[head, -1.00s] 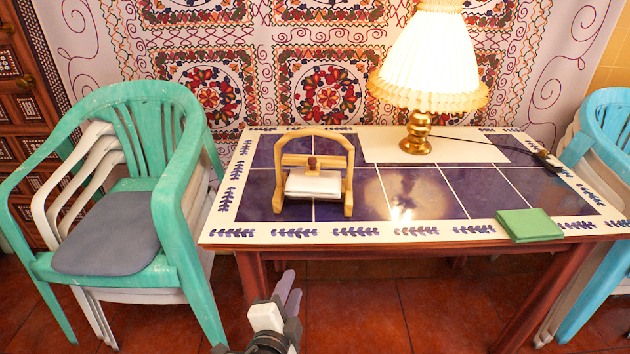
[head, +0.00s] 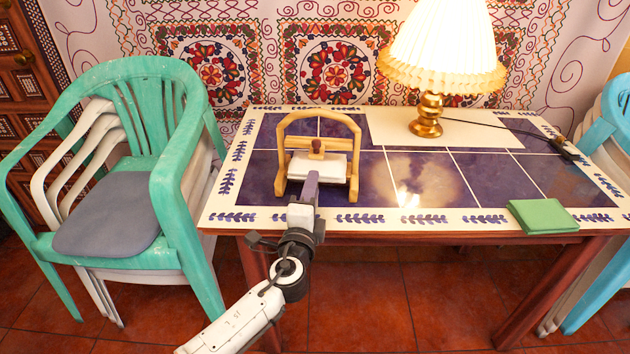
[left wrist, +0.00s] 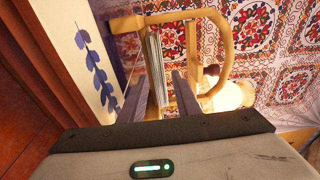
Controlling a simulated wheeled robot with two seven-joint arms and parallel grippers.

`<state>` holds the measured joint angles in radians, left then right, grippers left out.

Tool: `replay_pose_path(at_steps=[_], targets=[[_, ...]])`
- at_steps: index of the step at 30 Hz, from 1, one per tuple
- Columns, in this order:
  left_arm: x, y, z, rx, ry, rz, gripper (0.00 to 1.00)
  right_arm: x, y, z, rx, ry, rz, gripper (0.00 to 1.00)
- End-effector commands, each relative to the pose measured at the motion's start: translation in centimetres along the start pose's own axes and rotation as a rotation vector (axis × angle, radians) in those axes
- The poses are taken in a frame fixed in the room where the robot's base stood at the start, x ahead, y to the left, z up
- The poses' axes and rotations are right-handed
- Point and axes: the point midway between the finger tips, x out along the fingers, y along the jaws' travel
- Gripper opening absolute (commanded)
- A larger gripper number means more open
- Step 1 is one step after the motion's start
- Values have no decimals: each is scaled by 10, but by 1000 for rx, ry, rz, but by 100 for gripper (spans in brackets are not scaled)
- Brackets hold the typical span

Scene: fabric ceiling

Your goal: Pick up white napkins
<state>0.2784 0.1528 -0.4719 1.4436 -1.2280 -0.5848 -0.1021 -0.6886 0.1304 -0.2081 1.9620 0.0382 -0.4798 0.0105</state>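The white napkins (head: 325,171) lie as a stack in a wooden holder (head: 355,160) with an arched handle and a knobbed bar, on the tiled table. My left gripper (head: 311,186) reaches over the table's front edge, just in front of the holder, and hides part of the stack's front. In the left wrist view, my left gripper (left wrist: 158,97) is open, its two dark fingers apart. The napkins (left wrist: 155,62) show there edge-on between the fingers, beside the wooden holder (left wrist: 185,14); I cannot tell whether the fingers touch them. My right gripper is not in view.
A lit lamp (head: 442,50) with a brass base stands behind right on the table (head: 450,226). A green folded cloth (head: 542,216) lies at the front right. A green chair (head: 165,190) stands close to the table's left side.

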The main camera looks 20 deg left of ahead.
Motion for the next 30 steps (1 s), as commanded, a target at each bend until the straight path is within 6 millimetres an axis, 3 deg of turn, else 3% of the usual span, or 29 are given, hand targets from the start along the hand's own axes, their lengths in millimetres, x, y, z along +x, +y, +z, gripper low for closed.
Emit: replay_pose_path(at_steps=[6, 18, 28, 30], targets=[[19, 2, 0, -1, 0, -1, 30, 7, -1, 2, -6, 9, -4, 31], [23, 1, 0, -1, 0, 1, 29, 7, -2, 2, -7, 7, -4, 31], [23, 1, 0, -1, 0, 0, 1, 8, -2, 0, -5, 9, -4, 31], [23, 1, 0, -1, 0, 0, 0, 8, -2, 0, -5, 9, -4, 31]])
